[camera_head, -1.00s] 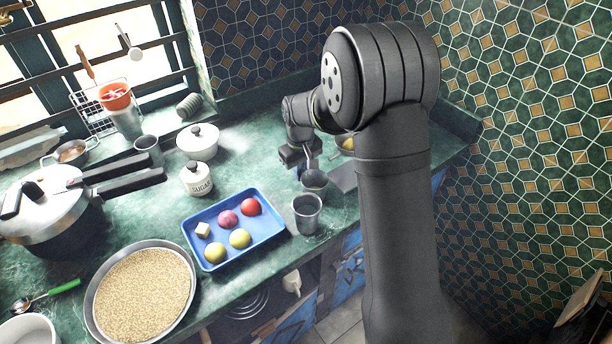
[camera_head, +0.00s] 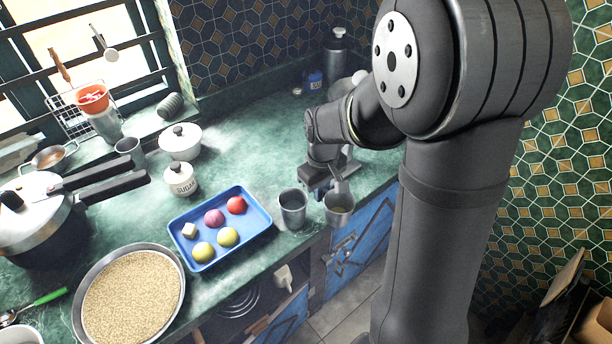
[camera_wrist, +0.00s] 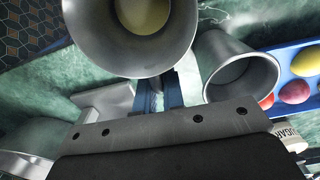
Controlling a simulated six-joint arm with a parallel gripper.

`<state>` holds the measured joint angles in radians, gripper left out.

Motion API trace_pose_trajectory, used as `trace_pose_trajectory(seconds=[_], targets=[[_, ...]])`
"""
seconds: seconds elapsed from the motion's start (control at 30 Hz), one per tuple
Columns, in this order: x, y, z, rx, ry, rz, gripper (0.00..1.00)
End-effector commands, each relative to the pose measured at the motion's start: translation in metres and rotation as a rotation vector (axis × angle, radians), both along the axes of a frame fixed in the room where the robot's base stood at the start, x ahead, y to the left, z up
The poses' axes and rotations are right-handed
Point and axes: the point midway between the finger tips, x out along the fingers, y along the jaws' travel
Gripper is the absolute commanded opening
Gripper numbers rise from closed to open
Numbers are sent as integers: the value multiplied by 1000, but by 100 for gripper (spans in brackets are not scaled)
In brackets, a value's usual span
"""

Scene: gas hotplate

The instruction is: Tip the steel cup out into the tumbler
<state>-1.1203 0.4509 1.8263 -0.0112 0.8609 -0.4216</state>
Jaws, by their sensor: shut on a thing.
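My gripper (camera_head: 327,190) is shut on the steel cup (camera_head: 339,212) and holds it near the counter's front edge. The cup looks roughly upright, with something yellow inside. In the wrist view the cup (camera_wrist: 100,35) fills the top centre, mouth facing the camera, beyond the blue fingers (camera_wrist: 160,92). The tumbler (camera_head: 293,212), a grey metal vessel, stands upright on the counter just left of the held cup. It also shows in the wrist view (camera_wrist: 262,75), right of the cup, apart from it.
A blue tray (camera_head: 213,258) with several balls and a pale cube lies left of the tumbler. The sugar jar (camera_head: 182,181), a white lidded pot (camera_head: 180,145), a pan of grain (camera_head: 132,300) and a pressure cooker (camera_head: 35,215) stand farther left. The counter behind the tumbler is clear.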

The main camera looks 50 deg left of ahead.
Motion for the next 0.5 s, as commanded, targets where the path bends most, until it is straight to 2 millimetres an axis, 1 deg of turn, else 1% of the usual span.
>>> trace_pose_trajectory(seconds=[0.03, 0.2, 0.37, 0.5], targets=[[0, -10, 0, 0, 0, -2, 0], [0, -28, 1, 1, -1, -1, 0], [0, -34, 7, 2, -1, 0, 0], [0, -34, 18, 3, -2, 0, 0]])
